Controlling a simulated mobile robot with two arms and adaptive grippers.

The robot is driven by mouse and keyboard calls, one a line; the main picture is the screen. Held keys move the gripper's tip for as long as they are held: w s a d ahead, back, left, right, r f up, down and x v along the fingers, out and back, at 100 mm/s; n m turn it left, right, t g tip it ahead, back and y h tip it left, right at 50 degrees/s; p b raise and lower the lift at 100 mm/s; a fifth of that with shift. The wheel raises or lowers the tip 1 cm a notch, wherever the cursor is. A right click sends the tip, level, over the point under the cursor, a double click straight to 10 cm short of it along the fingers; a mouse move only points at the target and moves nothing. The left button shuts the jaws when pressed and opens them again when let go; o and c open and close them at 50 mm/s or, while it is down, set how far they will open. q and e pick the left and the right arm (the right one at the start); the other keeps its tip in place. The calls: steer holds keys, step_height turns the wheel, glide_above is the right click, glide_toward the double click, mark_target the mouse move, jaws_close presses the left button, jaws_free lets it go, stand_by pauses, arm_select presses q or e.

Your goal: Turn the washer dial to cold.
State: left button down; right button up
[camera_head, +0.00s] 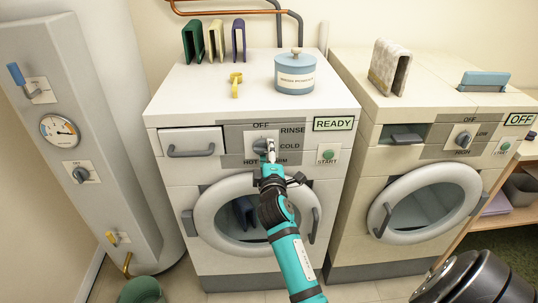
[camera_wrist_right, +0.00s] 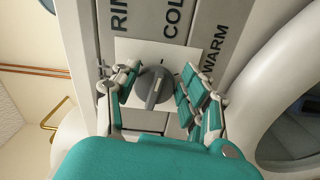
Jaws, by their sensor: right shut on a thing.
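The left machine is a white washer (camera_head: 175,228) with a READY display. Its grey dial (camera_head: 260,146) sits on a panel labelled OFF at the top, RINSE and COLD to the right, WARM at lower right and HOT at lower left. My right gripper (camera_head: 270,151) is at the dial and partly covers it and the WARM label. In the wrist view, my right gripper's fingers (camera_wrist_right: 160,82) stand on both sides of the dial (camera_wrist_right: 153,88), shut on it. The dial's raised bar runs roughly sideways across the washer; I cannot tell its pointing end. My left gripper is out of view.
A green START button (camera_head: 328,155) is right of the dial. The round door (camera_head: 207,215) is below, a drawer (camera_head: 190,143) to the left. A blue canister (camera_head: 295,74) stands on top. A second machine (camera_head: 360,165), its display reading OFF, stands to the right.

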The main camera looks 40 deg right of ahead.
steer(key=shift+r, duration=0.2)
stand_by(0.3)
steer(key=o, duration=1.2)
steer(key=shift+f, duration=0.15)
steer(key=shift+o, duration=0.2)
steer(key=v, duration=0.7)
steer(key=shift+s+a, duration=0.2)
steer(key=shift+s, duration=0.05)
